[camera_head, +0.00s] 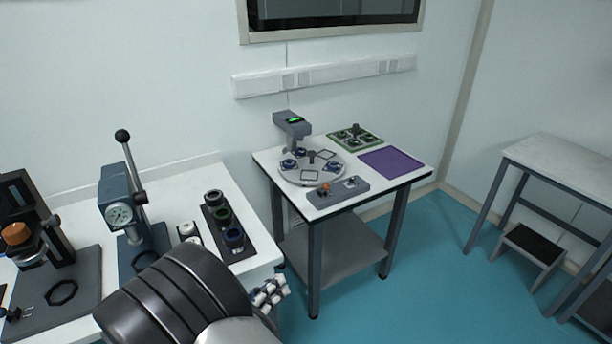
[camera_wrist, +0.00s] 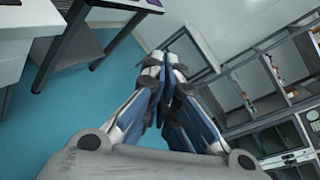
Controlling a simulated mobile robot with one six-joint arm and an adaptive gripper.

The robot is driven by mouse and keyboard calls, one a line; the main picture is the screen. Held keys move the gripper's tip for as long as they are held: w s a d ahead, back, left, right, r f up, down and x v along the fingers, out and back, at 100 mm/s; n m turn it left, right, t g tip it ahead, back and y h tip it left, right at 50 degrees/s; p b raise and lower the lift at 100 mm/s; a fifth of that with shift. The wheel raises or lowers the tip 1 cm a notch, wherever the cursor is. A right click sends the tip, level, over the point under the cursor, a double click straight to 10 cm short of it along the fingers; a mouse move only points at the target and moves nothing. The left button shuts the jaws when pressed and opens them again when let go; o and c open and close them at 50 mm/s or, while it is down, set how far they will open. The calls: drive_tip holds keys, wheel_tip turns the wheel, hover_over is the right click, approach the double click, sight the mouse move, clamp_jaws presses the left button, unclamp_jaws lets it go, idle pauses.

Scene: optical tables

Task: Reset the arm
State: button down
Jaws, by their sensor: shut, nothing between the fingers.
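My gripper (camera_wrist: 165,68) is in the wrist view with its two blue and grey fingers together at the tips, shut and empty. Beyond it the wrist view shows blue floor on the left and a grey shelf frame on the right. In the head view my dark, ribbed arm link fills the lower middle, in front of the left bench. A small white and dark part of my gripper (camera_head: 270,291) shows past the arm, by the bench's front right corner. The rest of the gripper is hidden by the arm there.
The left bench (camera_head: 188,174) bears a lever press (camera_head: 122,208), a black rack of lenses (camera_head: 222,224) and a dark stand (camera_head: 62,285). A table with a round carousel (camera_head: 311,168), a control box (camera_head: 338,191) and a purple mat (camera_head: 391,162) stands centre.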

drive_tip(key=s+d+r+m+g, duration=0.45)
drive_tip(key=d+m, duration=0.35)
drive_tip(key=d, duration=0.2)
drive_tip(key=s+d+r+m+g, duration=0.4)
drive_tip(key=d+r+m+g, duration=0.2)
drive_tip(key=d+m, duration=0.3)
drive_tip(key=s+d+r+m+t+y, duration=0.1)
drive_tip(key=s+r+m+y, duration=0.2)
drive_tip(key=s+m+y, duration=0.2)
drive_tip(key=s+d+r+m+t+y, duration=0.1)
drive_tip(key=s+r+m+y, duration=0.2)
drive_tip(key=m, duration=1)
drive_tip(key=shift+s+d+r+t+y, duration=0.25)
drive_tip(key=shift+s+y, duration=0.75)
drive_tip(key=shift+s, duration=1.85)
drive_tip(key=shift+a, duration=0.15)
